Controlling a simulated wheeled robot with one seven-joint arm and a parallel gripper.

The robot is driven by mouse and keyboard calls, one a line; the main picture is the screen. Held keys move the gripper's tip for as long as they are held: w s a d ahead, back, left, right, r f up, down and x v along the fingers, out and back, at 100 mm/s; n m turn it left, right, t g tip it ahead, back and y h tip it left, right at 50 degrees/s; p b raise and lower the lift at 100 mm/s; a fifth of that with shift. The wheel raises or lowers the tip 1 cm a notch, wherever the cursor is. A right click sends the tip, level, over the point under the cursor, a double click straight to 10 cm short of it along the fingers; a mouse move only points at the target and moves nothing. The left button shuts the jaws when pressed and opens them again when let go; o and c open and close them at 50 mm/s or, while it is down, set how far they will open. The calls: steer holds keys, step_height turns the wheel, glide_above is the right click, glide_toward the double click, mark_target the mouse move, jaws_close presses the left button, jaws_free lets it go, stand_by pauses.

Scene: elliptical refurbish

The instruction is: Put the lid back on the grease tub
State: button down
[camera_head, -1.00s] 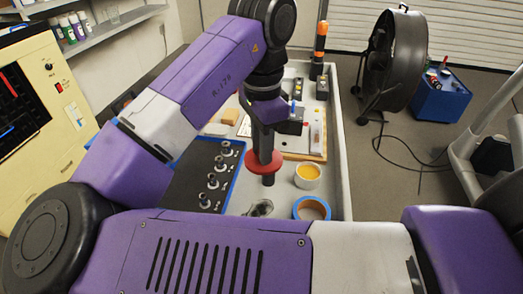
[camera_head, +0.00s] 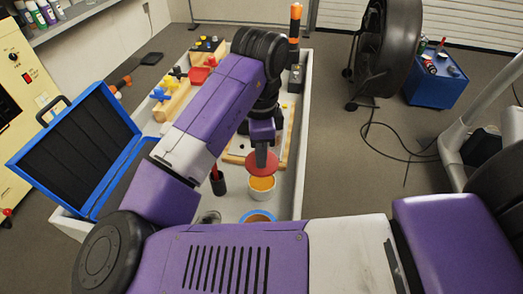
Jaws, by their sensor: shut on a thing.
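The grease tub (camera_head: 262,191) is a small white cup filled with orange-yellow grease, standing upright on the bench. Its top is open and the grease surface shows. My gripper (camera_head: 263,153) points down and is shut on the red round lid (camera_head: 273,161). The lid appears above the tub, overlapping its far edge in the picture, with part of the grease visible in front of it. Whether the lid touches the rim cannot be told. The fingers hide part of the lid.
A blue-edged tape roll (camera_head: 257,217) lies just in front of the tub. A glass jar (camera_head: 209,217) and a dark cylinder with a red top (camera_head: 218,184) stand to the left. An open blue case (camera_head: 122,122) is farther left. The bench's right rim (camera_head: 304,130) is close.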

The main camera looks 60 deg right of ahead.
steer(key=shift+f+b, duration=2.05)
steer(key=shift+f, duration=0.25)
steer(key=shift+f+b, duration=0.5)
steer(key=shift+f, duration=0.35)
steer(key=shift+p, duration=0.3)
steer(key=shift+f, duration=0.15)
stand_by(0.4)
steer(key=c, duration=0.7)
jaws_free()
